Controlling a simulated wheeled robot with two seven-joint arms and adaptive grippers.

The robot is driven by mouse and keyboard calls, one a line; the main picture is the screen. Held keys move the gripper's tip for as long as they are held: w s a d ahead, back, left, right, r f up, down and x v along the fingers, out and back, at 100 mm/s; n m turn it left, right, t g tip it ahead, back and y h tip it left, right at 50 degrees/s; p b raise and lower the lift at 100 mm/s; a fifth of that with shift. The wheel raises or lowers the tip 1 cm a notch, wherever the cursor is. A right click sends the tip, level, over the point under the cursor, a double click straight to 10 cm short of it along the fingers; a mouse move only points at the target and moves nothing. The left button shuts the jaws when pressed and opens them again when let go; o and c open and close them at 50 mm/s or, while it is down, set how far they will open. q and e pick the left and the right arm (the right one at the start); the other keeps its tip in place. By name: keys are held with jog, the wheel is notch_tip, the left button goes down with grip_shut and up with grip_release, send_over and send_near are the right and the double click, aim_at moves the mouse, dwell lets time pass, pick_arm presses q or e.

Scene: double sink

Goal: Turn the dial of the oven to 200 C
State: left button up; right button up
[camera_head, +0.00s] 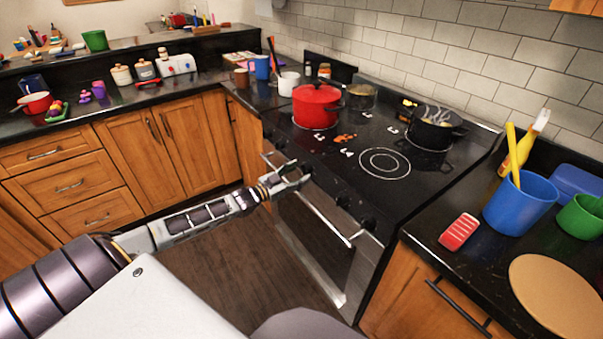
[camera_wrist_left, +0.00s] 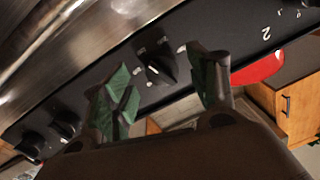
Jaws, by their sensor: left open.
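The oven (camera_head: 318,243) stands under the black stovetop, with a row of dark dials along its front panel. My left gripper (camera_head: 288,180) is in front of the left part of this panel. In the left wrist view, my left gripper (camera_wrist_left: 160,72) is open, its two green-lined fingers apart. A black dial (camera_wrist_left: 160,70) shows between the fingers, with small white marks around it too small to read. I cannot tell whether a finger touches it. More dials (camera_wrist_left: 65,125) sit on the panel to the left. My right gripper is not in view.
The metal oven handle (camera_head: 320,217) runs below the dials, near my left gripper. A red pot (camera_head: 316,105) and a black pot (camera_head: 434,125) stand on the stovetop. The right counter holds a blue container (camera_head: 520,205) and a red-and-white block (camera_head: 458,232). The floor before the oven is clear.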

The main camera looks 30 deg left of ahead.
pick_arm(q)
jog(key=shift+w+d, duration=0.15)
jog(key=shift+w, duration=0.35)
jog(key=shift+w+d, duration=0.2)
jog(key=shift+w, duration=0.3)
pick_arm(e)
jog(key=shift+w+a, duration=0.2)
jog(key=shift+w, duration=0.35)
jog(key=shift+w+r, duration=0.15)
pick_arm(q)
jog(key=c, duration=1)
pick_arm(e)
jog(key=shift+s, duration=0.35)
